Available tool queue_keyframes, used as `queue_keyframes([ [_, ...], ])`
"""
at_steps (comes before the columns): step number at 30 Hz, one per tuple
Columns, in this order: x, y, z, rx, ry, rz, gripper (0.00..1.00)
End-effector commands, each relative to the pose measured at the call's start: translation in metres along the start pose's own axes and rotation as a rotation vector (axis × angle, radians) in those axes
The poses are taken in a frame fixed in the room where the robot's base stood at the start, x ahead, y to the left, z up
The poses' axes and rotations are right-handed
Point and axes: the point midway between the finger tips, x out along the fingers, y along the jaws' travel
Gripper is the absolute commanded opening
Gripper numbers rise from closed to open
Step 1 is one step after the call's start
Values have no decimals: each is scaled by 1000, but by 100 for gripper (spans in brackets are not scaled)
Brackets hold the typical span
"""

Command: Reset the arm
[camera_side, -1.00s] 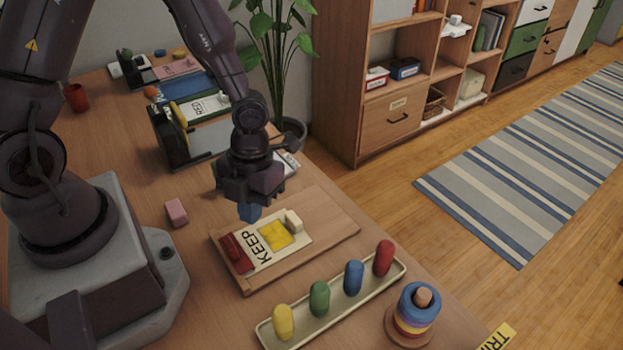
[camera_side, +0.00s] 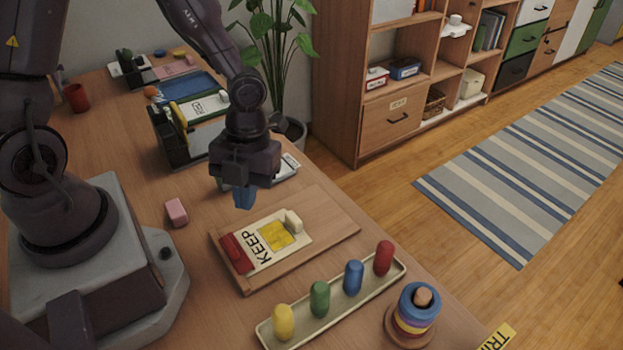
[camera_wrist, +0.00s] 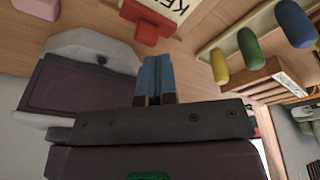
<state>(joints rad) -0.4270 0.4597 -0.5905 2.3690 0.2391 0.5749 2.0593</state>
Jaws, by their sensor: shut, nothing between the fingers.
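My gripper (camera_side: 243,198) hangs in the air in the side view, above the table just behind the wooden board (camera_side: 333,222). Its blue fingers are shut with nothing between them. In the wrist view the closed fingers (camera_wrist: 154,75) point up the picture, below a red block (camera_wrist: 146,33). The red block also shows in the side view (camera_side: 236,253) at the left end of the KEEP card (camera_side: 262,256). That card lies on the board, with a yellow patch and a cream block (camera_side: 294,221) on it.
A pink block (camera_side: 176,212) lies between my base and the board. A tray (camera_side: 300,327) with several coloured pegs and a ring stacker (camera_side: 416,312) stand at the front. A black rack (camera_side: 172,142) stands behind. Bare table lies around the pink block.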

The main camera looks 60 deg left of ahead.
Motion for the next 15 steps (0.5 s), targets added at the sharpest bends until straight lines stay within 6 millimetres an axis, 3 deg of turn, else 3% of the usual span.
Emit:
queue_keyframes([
  [4, -4, 15, -1, -442, 9, 48, 0],
  [8, -25, 31, 5, -895, -63, 53, 0],
  [15, -92, 54, 7, -1735, -192, -150, 0],
])
